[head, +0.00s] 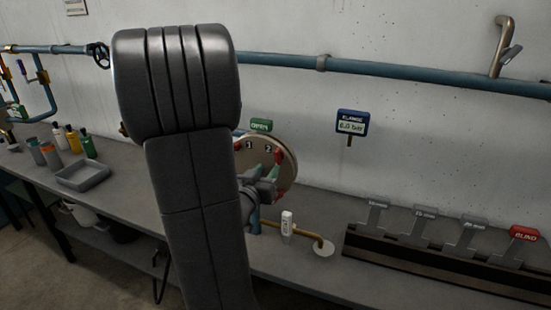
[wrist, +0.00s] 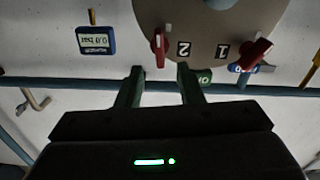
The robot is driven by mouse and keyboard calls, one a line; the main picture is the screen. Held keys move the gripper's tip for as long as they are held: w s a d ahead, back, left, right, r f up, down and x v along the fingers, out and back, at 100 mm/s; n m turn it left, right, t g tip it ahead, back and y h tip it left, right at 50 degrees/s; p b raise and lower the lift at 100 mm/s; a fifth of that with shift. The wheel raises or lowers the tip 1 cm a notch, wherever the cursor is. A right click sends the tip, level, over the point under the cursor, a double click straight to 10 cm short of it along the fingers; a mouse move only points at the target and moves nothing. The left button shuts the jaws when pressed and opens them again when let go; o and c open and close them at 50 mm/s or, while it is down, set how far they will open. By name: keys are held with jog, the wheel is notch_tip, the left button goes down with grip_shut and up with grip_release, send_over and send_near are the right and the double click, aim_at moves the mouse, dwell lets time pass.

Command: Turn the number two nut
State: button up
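A round tan flange plate (head: 287,160) stands above the bench, marked 1 and 2, with red nuts around its rim. In the upside-down wrist view the plate (wrist: 205,18) fills the top. The red nut beside the 2 (wrist: 158,46) is just beyond my gripper (wrist: 159,72), which is open with two separate fingers and nothing between them. The red nut beside the 1 (wrist: 256,54) is off to the right. In the head view my gripper (head: 267,174) is in front of the plate, and my arm hides part of the scene.
A blue pipe (head: 400,70) runs along the wall. A rack with grey plates and a red BLIND tag (head: 524,233) stands right. A grey tray (head: 84,175) and bottles are on the left bench.

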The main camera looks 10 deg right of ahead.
aim_at(276, 160)
jog(key=p+x, duration=0.1)
jog(key=x, duration=0.5)
jog(key=shift+w+d, duration=0.2)
jog(key=shift+w, duration=0.05)
grip_shut()
